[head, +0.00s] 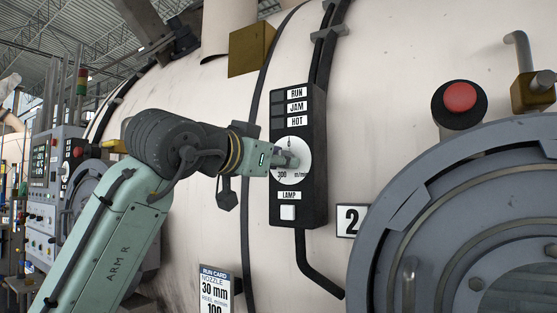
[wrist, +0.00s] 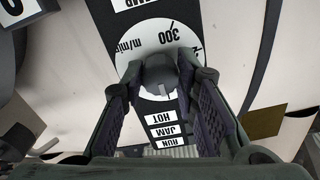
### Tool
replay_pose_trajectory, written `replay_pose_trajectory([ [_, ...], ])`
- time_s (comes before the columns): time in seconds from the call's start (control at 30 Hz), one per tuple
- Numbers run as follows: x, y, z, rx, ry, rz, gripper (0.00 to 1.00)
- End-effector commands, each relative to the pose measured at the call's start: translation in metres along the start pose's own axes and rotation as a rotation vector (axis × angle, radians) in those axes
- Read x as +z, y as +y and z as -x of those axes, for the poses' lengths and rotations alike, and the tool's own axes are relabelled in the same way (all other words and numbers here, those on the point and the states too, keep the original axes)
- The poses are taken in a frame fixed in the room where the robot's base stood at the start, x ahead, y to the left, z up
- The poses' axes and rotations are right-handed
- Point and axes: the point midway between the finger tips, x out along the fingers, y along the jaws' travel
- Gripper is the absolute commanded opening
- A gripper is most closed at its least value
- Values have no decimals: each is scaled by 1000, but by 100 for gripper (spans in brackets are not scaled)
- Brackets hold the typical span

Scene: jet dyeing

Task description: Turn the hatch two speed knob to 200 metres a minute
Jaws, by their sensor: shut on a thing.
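The hatch two speed knob is a dark round knob (wrist: 160,74) on a white dial (head: 304,148) in a black control box (head: 312,180). The dial reads 300 and m/min; its other figures are mostly hidden by my gripper. My gripper (head: 285,159) reaches the dial from the left in the head view. In the wrist view, which shows the box upside down, my gripper (wrist: 164,84) has a finger on each side of the knob and is shut on it. A pale mark on the knob faces the RUN, JAM and HOT labels.
RUN, JAM and HOT labels (head: 296,107) sit above the dial and a white LAMP button (head: 288,213) below it. A number 2 plate (head: 349,221), a round hatch (head: 400,235) and a red button (head: 460,97) are to the right. A run card (head: 214,290) stands below.

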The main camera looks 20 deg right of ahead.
Motion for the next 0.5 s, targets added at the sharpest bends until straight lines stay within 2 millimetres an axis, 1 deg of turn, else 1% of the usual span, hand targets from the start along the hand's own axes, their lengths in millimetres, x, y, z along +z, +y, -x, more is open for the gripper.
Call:
replay_pose_trajectory([
  [0.03, 0, 0, 0, 0, 0, 0, 13],
  [0.23, 0, 0, 0, 0, 0, 0, 0],
  [0.5, 0, 1, 0, 2, 1, 28, 0],
])
